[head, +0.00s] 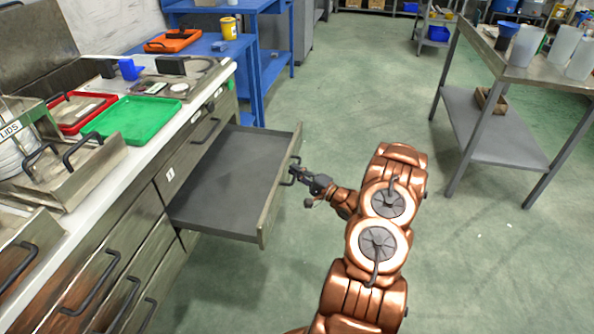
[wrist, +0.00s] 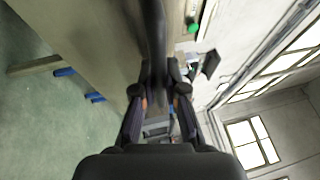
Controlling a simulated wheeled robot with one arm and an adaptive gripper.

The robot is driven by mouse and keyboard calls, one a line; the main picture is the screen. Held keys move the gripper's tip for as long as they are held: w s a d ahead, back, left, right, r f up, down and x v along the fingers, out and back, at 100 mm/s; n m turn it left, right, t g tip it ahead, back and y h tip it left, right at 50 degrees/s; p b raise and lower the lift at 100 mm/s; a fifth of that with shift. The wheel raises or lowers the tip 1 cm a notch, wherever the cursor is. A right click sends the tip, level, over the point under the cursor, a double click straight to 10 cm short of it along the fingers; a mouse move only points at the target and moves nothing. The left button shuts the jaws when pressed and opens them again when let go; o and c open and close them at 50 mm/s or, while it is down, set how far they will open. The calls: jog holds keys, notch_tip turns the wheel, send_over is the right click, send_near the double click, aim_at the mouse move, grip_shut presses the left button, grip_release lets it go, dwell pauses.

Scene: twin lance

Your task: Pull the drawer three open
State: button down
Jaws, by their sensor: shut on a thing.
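An empty drawer (head: 228,180) stands pulled far out of the counter cabinet in the head view, its grey floor bare. My gripper (head: 298,176) is at the dark handle (head: 290,170) on the drawer's front panel. In the wrist view my gripper (wrist: 160,88) is shut on the dark handle bar (wrist: 154,35), which runs up between the fingers. The drawer front (wrist: 95,35) fills the area left of the bar. A small number tag (head: 170,174) is on the cabinet front beside the drawer; I cannot read it surely.
A green tray (head: 132,118) and a red tray (head: 80,110) lie on the counter. Other closed drawers with dark handles are at lower left. A blue table (head: 262,65) stands behind and a metal table (head: 490,125) at right. The green floor between is clear.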

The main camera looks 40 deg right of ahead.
jog(key=c, duration=1.2)
grip_release()
jog(key=v, duration=1.2)
